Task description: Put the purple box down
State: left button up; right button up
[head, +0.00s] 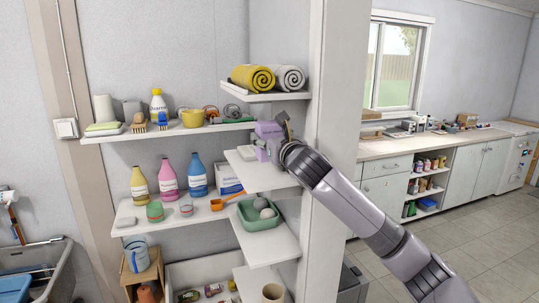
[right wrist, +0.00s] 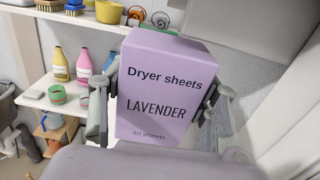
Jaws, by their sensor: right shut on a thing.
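The purple box (head: 268,130) is in my right gripper at the small white side shelf (head: 262,180) in the head view. In the right wrist view the purple box (right wrist: 160,95) reads "Dryer sheets LAVENDER" and stands between the two fingers. My right gripper (head: 277,143) is shut on it, with a finger on each side in the right wrist view. The box's base is hidden in the right wrist view, and I cannot tell whether it touches the shelf. My left gripper is not in view.
Rolled yellow (head: 253,77) and grey (head: 289,78) towels lie on the shelf above. A white post (head: 335,110) stands right of the shelves. Several bottles, including a blue one (head: 197,178), stand left. A green tray (head: 262,214) is below; the small shelf's front is bare.

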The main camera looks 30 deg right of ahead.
jog(key=shift+w+d+f, duration=0.15)
jog(key=shift+w+f, duration=0.05)
jog(key=shift+f, duration=0.3)
jog(key=shift+w+d+f, duration=0.15)
jog(key=shift+f, duration=0.35)
jog(key=f, duration=0.2)
jog(key=d, duration=0.1)
jog(key=shift+w+f, duration=0.25)
jog(key=shift+f, duration=0.15)
jog(key=shift+s+a+f+p, duration=0.2)
jog(key=shift+f+p, duration=0.15)
jog(key=shift+f, duration=0.2)
jog(key=shift+a, duration=0.1)
jog(key=shift+f, duration=0.15)
jog(key=o, duration=1.2)
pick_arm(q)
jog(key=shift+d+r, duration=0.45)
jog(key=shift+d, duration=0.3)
